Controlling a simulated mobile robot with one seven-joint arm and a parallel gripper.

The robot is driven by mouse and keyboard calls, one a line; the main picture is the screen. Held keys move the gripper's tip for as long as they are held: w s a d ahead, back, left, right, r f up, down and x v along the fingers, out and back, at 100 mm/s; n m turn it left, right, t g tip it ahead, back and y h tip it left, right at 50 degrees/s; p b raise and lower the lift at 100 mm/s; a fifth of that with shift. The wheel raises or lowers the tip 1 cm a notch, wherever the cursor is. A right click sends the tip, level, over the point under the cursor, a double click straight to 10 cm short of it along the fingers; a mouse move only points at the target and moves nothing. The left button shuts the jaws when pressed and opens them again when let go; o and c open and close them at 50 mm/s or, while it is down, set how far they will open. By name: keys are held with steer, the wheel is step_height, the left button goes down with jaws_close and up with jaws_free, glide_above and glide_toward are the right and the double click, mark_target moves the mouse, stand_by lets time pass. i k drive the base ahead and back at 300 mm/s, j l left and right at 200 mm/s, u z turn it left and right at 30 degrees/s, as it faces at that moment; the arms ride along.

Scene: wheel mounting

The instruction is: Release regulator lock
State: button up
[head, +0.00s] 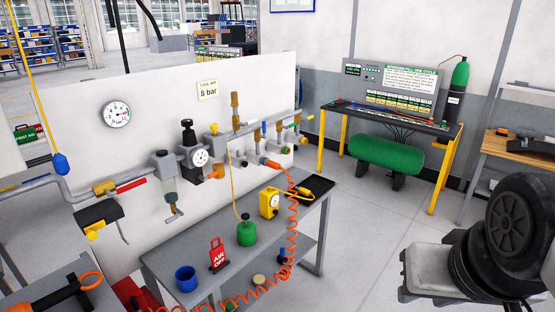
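The regulator (195,166) sits in the grey air line along the white wall panel, left of centre. It has a round white gauge (200,157) on its front and a black knob (188,131) on top. Whether the knob is locked or released is too small to tell. My gripper is not in view, and nothing I can identify as it touches the regulator.
A grey bench (190,295) below the line holds a blue cup (186,279), a red "AIR OFF" tag (217,257), a green bottle (247,233) and a yellow gauge unit (269,203). An orange coiled hose (292,228) hangs down. A black wheel (517,225) stands at right.

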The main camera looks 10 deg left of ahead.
mark_target(215, 173)
steer(key=u, duration=1.15)
steer(key=i+l+z, duration=0.1)
steer(key=i+l, duration=0.15)
steer(key=i, duration=0.25)
steer(key=i+l+z, duration=0.15)
steer(key=i, duration=0.35)
